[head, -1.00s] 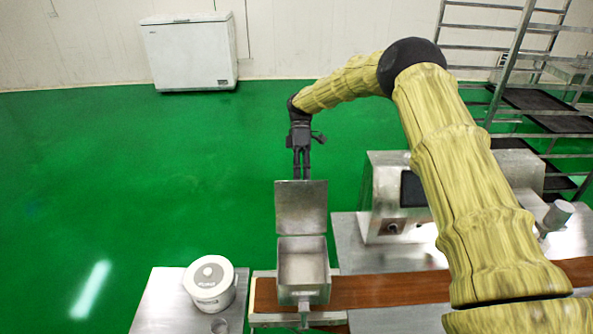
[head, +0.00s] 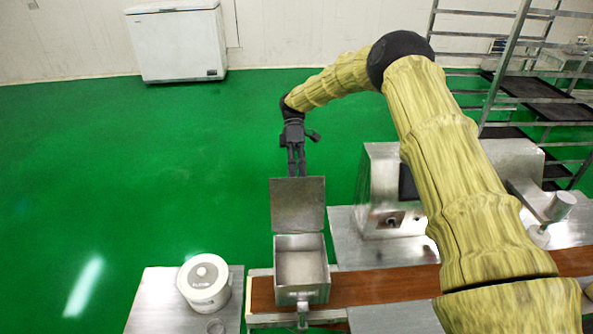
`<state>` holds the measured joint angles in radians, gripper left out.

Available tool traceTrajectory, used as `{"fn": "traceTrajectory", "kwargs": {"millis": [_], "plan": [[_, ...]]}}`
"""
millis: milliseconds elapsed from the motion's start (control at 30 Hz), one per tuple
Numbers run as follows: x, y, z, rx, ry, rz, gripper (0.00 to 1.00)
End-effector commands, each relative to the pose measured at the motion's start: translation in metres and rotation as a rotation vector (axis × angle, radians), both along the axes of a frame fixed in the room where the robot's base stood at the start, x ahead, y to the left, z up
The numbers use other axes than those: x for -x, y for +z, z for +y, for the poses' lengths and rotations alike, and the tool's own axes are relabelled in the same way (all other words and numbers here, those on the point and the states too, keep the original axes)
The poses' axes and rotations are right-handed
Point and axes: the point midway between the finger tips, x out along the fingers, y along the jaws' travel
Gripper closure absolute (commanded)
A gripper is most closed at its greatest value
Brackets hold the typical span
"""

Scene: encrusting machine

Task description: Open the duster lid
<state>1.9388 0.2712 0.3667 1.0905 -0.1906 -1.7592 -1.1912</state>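The duster is an open square metal box (head: 301,294) at the lower middle of the head view. Its flat grey lid (head: 298,204) stands raised at the box's far edge, and the pale inside of the box shows. My gripper (head: 297,174) points down at the lid's upper edge, from the far side. Its two dark fingers look close together with a narrow gap. Their tips meet the lid's top edge in the picture; I cannot tell whether they touch it. No object shows between the fingers.
A white round tub (head: 204,299) stands on a metal table (head: 150,300) left of the duster. A brown conveyor belt (head: 385,289) runs right, with a metal machine (head: 379,190) behind it. A rack stands at the right. Green floor is clear at left.

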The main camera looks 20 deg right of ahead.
Motion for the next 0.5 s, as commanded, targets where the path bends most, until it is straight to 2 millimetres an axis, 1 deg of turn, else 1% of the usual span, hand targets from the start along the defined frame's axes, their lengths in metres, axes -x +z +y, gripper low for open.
{"fn": "traceTrajectory", "kwargs": {"millis": [33, 100, 133, 200, 267, 400, 500], "plan": [[0.0078, -0.0194, 0.0008, 0.003, 0.003, 0.018, 0.59], [0.0079, -0.0189, 0.0003, 0.003, 0.002, 0.018, 0.46], [0.0079, -0.0186, 0.0001, 0.002, 0.001, 0.018, 0.43], [0.0079, -0.0177, -0.0005, 0.002, 0.0, 0.018, 0.39], [0.0078, -0.0168, -0.001, 0.002, -0.001, 0.017, 0.4], [0.0075, -0.015, -0.001, 0.001, -0.002, 0.017, 0.45], [0.0073, -0.0144, -0.0009, 0.001, -0.002, 0.017, 0.46]]}}
